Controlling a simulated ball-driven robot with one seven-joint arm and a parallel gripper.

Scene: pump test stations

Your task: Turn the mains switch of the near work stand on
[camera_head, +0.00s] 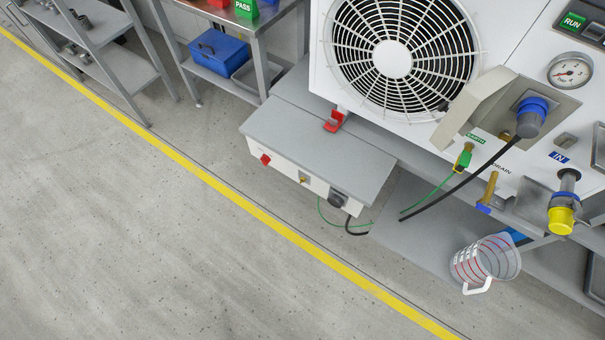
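The near work stand (318,145) carries a large white unit with a round fan grille (393,59). A low box with a grey top and white front juts out at the stand's lower left. A small red rotary knob (265,160), which looks like the mains switch, is on the left of that box's front face. Its exact setting is too small to tell. A small brass-coloured fitting (303,179) and a dark round socket (337,199) are further right on the same face. My gripper is not in view.
A red clamp (334,121) is at the unit's foot. Green and black cables hang at the right. A clear measuring jug (484,262) stands on the lower shelf. A shelf rack (125,68) is at upper left. The floor beyond the yellow line (215,179) is clear.

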